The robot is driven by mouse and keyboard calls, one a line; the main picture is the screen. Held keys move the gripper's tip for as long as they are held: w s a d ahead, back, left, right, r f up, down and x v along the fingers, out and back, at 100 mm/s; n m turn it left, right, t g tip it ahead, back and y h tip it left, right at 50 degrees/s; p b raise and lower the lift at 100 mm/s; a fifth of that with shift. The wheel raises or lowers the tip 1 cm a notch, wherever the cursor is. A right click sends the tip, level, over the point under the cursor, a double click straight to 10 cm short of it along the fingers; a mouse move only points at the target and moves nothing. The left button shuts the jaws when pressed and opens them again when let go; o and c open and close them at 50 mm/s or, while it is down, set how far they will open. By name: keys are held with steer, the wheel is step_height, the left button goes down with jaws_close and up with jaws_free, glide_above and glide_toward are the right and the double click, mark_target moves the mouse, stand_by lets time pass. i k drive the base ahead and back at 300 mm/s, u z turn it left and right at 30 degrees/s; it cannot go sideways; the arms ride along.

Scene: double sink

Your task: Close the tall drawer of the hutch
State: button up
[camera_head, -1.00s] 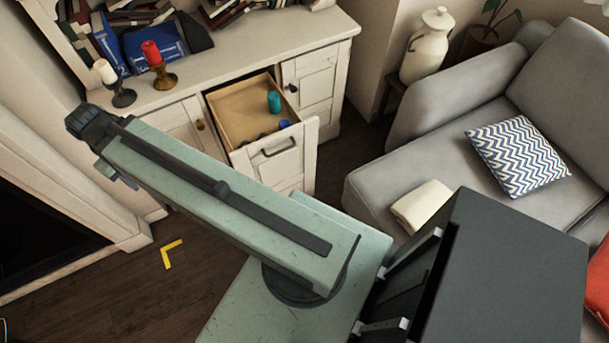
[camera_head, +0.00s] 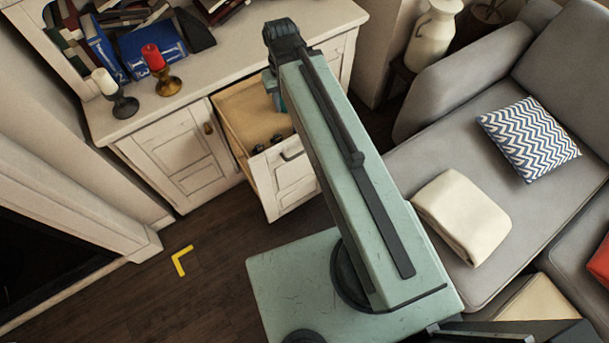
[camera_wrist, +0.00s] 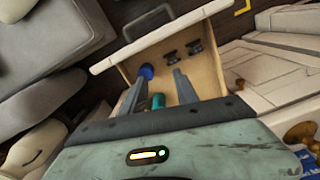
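The tall drawer (camera_head: 250,118) of the white hutch (camera_head: 180,155) stands pulled out, with its tan inside showing. Its white front (camera_head: 288,182) has a dark handle; my arm covers its right part. In the wrist view the drawer front (camera_wrist: 155,42) crosses the upper middle. Inside lie two dark spool-like objects (camera_wrist: 194,47), a blue object (camera_wrist: 146,71) and a teal cylinder (camera_wrist: 158,101). My gripper (camera_wrist: 155,80) is open and empty, its fingers apart over the drawer's inside; their height above it is unclear. In the head view my arm hides the fingers.
Candle holders (camera_head: 168,84) and books (camera_head: 150,45) stand on the hutch top. A grey sofa (camera_head: 445,115) with a folded cream blanket (camera_head: 462,215) is on the right. A white jug (camera_head: 433,35) stands behind it.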

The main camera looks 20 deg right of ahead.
mark_target(283, 176)
steer(key=z, duration=2.1)
steer(key=k, duration=1.25)
steer(key=u, duration=2.15)
steer(key=i, duration=1)
steer(key=z, duration=0.1)
